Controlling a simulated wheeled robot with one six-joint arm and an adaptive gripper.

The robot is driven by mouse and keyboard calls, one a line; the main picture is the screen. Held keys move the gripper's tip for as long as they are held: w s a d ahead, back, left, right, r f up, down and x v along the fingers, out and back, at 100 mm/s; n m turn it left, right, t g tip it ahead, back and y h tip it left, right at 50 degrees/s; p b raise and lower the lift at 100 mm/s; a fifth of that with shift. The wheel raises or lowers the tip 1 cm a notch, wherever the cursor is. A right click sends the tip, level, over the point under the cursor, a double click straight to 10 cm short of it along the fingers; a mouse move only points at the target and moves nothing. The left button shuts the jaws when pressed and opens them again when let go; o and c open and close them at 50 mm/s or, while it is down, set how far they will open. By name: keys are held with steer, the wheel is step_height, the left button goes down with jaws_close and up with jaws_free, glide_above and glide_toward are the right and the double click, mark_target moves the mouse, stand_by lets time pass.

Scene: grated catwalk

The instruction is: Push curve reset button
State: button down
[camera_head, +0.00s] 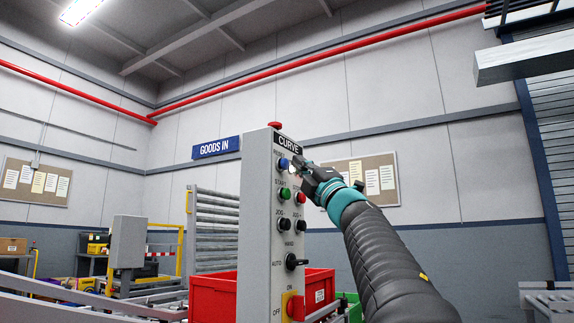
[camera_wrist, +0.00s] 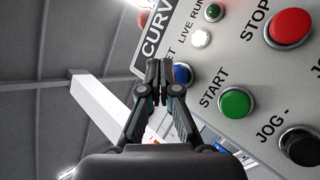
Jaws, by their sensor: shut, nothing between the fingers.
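The grey control panel marked CURVE (camera_head: 256,230) stands upright in the middle of the head view. Its blue button (camera_head: 284,163) is at the upper left, above the green START button (camera_head: 284,194). My gripper (camera_head: 299,166) is shut and empty, close to the panel's upper part, just right of the blue button in the head view. In the wrist view the shut fingertips (camera_wrist: 160,70) are beside the blue button (camera_wrist: 184,74), whose label is partly hidden, ending in "ET". I cannot tell whether the fingers touch the panel.
A red STOP button (camera_head: 301,198), black JOG buttons (camera_head: 284,224), a selector (camera_head: 292,261) and a red knob on yellow (camera_head: 295,306) sit lower on the panel. Red crates (camera_head: 212,296) stand behind.

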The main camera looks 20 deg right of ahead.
steer(key=shift+w+a, duration=0.15)
steer(key=shift+w+a, duration=0.15)
steer(key=shift+w, duration=0.05)
stand_by(0.3)
steer(key=shift+w+a, duration=0.45)
steer(key=shift+w, duration=0.2)
stand_by(1.4)
steer(key=shift+s, duration=0.1)
steer(key=shift+s+d, duration=0.7)
steer(key=shift+s, duration=0.2)
steer(key=shift+s+d, duration=0.8)
steer(key=shift+s, duration=0.2)
steer(key=shift+s+d, duration=0.75)
steer(key=shift+s, duration=0.25)
